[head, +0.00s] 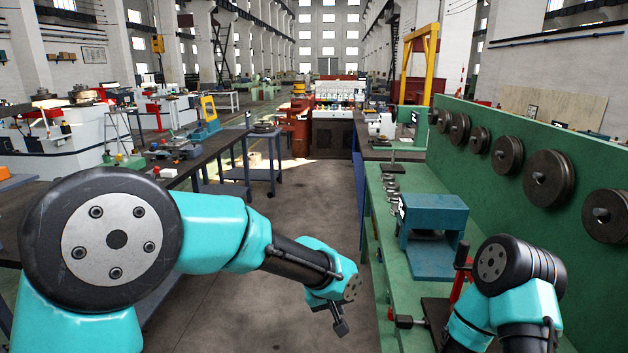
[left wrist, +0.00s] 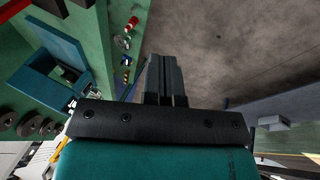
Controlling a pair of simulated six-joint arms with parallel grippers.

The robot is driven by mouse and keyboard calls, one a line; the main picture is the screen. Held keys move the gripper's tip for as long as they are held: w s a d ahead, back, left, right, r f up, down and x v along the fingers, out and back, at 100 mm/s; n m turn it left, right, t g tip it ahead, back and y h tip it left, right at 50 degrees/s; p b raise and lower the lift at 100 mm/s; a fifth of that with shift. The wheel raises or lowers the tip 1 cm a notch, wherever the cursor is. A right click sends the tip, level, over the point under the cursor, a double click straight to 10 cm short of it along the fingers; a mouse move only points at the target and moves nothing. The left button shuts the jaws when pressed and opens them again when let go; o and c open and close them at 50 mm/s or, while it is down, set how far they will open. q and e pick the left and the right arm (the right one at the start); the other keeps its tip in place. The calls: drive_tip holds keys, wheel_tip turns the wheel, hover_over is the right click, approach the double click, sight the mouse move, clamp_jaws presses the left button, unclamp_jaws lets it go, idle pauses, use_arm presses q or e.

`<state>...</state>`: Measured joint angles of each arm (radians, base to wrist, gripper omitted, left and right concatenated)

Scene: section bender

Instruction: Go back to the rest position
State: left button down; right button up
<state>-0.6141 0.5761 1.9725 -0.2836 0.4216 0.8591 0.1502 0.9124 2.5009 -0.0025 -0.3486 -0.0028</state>
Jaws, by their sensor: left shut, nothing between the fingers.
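My left arm reaches in from the left of the head view. Its gripper (head: 340,326) hangs over the open floor, left of the green bench (head: 378,240). In the left wrist view the two dark fingers of the left gripper (left wrist: 165,75) lie together, with nothing between them. The grey floor (left wrist: 210,50) shows beyond them. My right arm is at the lower right of the head view, over the front of the green bench. Its gripper is out of sight.
A blue press-like machine (head: 433,212) stands on the green bench. A red-handled tool (head: 462,278) is close to my right arm. Round dies (head: 549,178) hang on the green panel (head: 470,190). A blue-framed table (head: 265,147) stands to the left. The central aisle floor (head: 310,200) is clear.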

use_arm(q)
drive_tip(key=s+a+f+g, duration=0.1)
drive_tip(key=a+f, duration=0.9)
drive_tip(key=f, duration=0.3)
drive_tip(key=s+a+f+n, duration=0.1)
drive_tip(key=s+a+f, duration=1.7)
drive_tip(key=f, duration=0.2)
drive_tip(key=shift+a+f+g, duration=0.15)
drive_tip(key=shift+a+g, duration=0.2)
drive_tip(key=shift+g, duration=0.05)
